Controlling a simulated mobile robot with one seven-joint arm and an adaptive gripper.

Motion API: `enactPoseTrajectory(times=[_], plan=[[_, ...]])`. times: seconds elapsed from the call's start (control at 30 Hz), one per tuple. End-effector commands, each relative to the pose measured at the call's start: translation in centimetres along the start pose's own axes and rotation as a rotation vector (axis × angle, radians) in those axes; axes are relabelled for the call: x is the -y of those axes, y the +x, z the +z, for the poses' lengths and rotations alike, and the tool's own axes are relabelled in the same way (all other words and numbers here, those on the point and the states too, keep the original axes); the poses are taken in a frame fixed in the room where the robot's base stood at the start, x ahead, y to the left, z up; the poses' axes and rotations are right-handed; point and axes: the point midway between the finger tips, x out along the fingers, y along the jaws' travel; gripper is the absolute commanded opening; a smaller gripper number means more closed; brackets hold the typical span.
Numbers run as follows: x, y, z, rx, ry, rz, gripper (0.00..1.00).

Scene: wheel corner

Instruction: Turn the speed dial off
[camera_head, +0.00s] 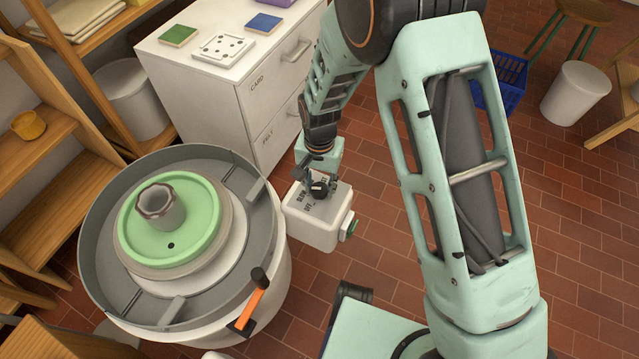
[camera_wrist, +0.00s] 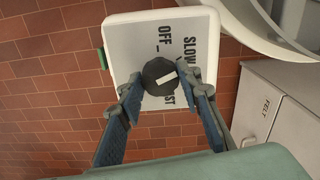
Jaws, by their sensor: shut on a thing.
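The speed dial (camera_wrist: 159,75) is a dark round knob with a white bar mark, on the light top of a white control box (camera_wrist: 122,40). In the wrist view my gripper (camera_wrist: 161,82) has its two blue fingers on opposite sides of the knob, shut on it. OFF and SLOW are readable beyond the knob; FAST is partly hidden by it and a finger. The white bar lies slanted, its right end higher; I cannot tell which label it points to. In the head view the box (camera_head: 318,232) and dial (camera_head: 319,188) sit below my gripper (camera_head: 318,184).
The box stands beside a round potter's wheel with a grey splash pan (camera_head: 95,235), holding a green bat (camera_head: 190,245) and a small pot (camera_head: 160,205). An orange-handled lever (camera_head: 250,305) is at the pan's front. A white cabinet (camera_head: 215,90) stands behind.

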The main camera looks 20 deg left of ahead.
Motion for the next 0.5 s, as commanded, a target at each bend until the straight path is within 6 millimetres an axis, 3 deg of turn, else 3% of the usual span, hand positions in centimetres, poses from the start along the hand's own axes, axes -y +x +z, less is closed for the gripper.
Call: enactPoseTrajectory(times=[0.5], plan=[[-0.02,-0.05,-0.10,-0.002,-0.490,-0.001,0.08]])
